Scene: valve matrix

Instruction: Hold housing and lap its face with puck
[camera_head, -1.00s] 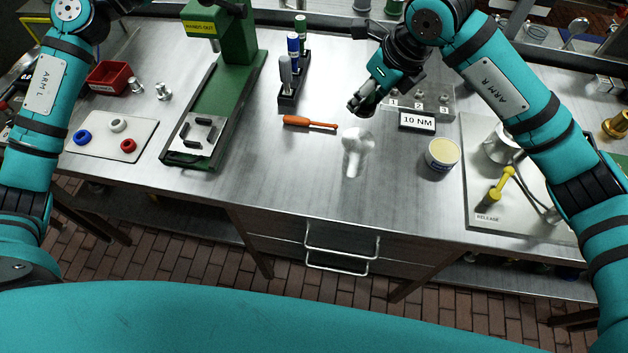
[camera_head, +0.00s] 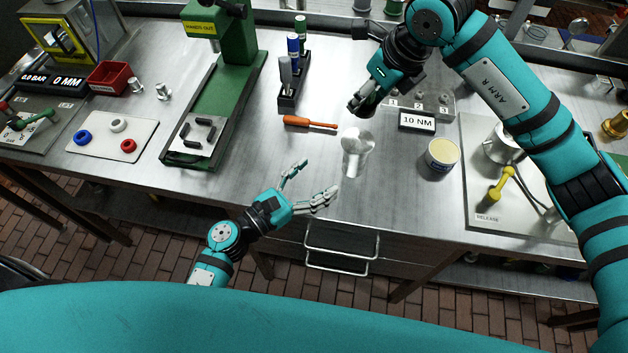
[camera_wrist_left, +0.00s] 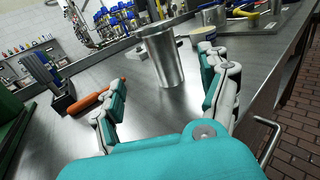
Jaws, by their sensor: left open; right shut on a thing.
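The housing (camera_head: 356,152) is a shiny silver cylinder standing on the steel bench, near the middle. It also shows in the left wrist view (camera_wrist_left: 162,58), upright between and beyond my left fingers. My left gripper (camera_head: 318,178) is open and empty at the bench's front edge, to the left of and nearer than the housing, not touching it. My right gripper (camera_head: 360,104) is shut above the bench, behind the housing and apart from it. It holds a small dark thing, apparently the puck (camera_head: 371,108), mostly hidden by the fingers.
An orange-handled screwdriver (camera_head: 310,122) lies left of the housing. A tub with a cream top (camera_head: 442,153) and a "10 NM" display (camera_head: 417,122) stand to the right. A green press (camera_head: 215,100) is further left. The bench around the housing is clear.

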